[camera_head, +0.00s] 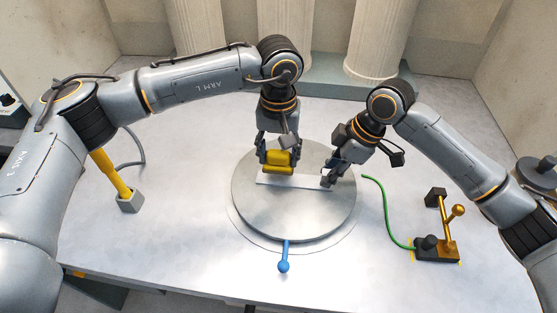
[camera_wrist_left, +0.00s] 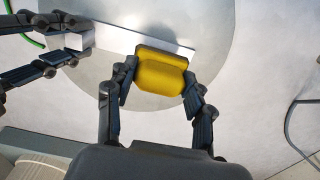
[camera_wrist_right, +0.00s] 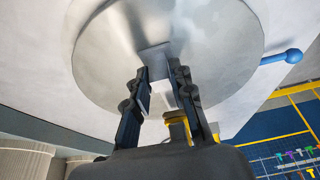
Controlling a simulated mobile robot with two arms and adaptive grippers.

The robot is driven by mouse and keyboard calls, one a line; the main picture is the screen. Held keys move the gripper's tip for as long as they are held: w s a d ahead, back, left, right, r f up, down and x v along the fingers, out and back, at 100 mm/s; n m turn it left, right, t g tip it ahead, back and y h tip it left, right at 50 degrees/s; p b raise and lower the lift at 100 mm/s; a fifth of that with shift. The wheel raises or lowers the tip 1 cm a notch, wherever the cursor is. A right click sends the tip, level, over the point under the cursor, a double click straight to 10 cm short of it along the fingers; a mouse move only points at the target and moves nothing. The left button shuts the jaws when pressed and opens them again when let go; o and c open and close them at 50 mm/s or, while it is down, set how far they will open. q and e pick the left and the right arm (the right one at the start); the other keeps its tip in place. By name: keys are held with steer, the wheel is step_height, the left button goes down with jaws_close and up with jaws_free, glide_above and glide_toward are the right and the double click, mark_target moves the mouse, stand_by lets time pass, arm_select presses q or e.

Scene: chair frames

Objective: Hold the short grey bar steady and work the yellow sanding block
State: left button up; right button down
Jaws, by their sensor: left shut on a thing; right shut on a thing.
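The yellow sanding block (camera_head: 278,160) is at the left part of the short grey bar (camera_head: 298,181), over the round metal turntable (camera_head: 335,221). My left gripper (camera_head: 277,158) is shut on the block; in the left wrist view the block (camera_wrist_left: 161,74) sits between its two fingers. My right gripper (camera_head: 331,178) is shut on the bar's right end. In the right wrist view the bar (camera_wrist_right: 155,60) shows between and beyond the fingers. Whether the block's underside touches the bar is hard to tell.
A blue-knobbed lever (camera_head: 284,265) sticks out from the turntable's front. A green cable (camera_head: 379,198) runs to a black base with a brass lever (camera_head: 448,226) at right. The front table top is clear.

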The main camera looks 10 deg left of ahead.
stand_by(0.4)
steer(key=c, duration=1.1)
jaws_free()
steer(key=v, duration=1.2)
